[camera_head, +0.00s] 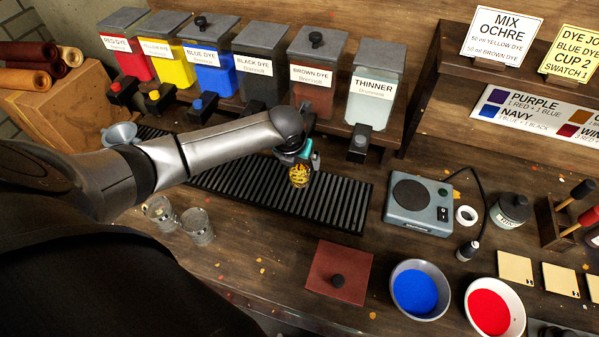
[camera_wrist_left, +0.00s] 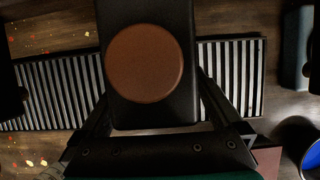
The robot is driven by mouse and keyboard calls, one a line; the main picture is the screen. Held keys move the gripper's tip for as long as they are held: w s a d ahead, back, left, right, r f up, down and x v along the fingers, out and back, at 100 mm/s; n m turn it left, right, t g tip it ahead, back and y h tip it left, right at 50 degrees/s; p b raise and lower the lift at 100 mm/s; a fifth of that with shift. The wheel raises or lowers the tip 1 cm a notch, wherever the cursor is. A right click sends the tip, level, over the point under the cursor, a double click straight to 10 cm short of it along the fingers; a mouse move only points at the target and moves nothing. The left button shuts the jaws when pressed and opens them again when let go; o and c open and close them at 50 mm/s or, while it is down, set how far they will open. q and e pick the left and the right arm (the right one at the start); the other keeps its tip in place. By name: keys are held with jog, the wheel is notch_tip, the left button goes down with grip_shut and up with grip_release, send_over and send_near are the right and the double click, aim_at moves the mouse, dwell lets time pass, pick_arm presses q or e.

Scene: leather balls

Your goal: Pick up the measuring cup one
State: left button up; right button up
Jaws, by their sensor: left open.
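A small clear cup with yellow in it (camera_head: 299,177) stands on the black slatted rack (camera_head: 345,200), below the brown dye dispenser (camera_head: 313,85). I take it for measuring cup one, but no label is legible. My left gripper (camera_head: 306,158) is right at the cup, open; I cannot tell whether its fingers touch it. In the left wrist view, the fingers (camera_wrist_left: 160,110) spread either side of a black block with a round brown knob (camera_wrist_left: 145,63), apparently the brown dye tap. The cup is hidden there. My right gripper is not in view.
Two clear glasses (camera_head: 197,228) stand on the table at left, by my arm. A row of dye dispensers with taps lines the back. A grey hotplate-like device (camera_head: 421,207) is right of the rack. A dark red square (camera_head: 340,270), a blue bowl (camera_head: 420,290) and a red bowl (camera_head: 494,307) are in front.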

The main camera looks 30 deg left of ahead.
pick_arm(q)
jog(key=shift+f, duration=0.1)
grip_shut()
dwell(0.8)
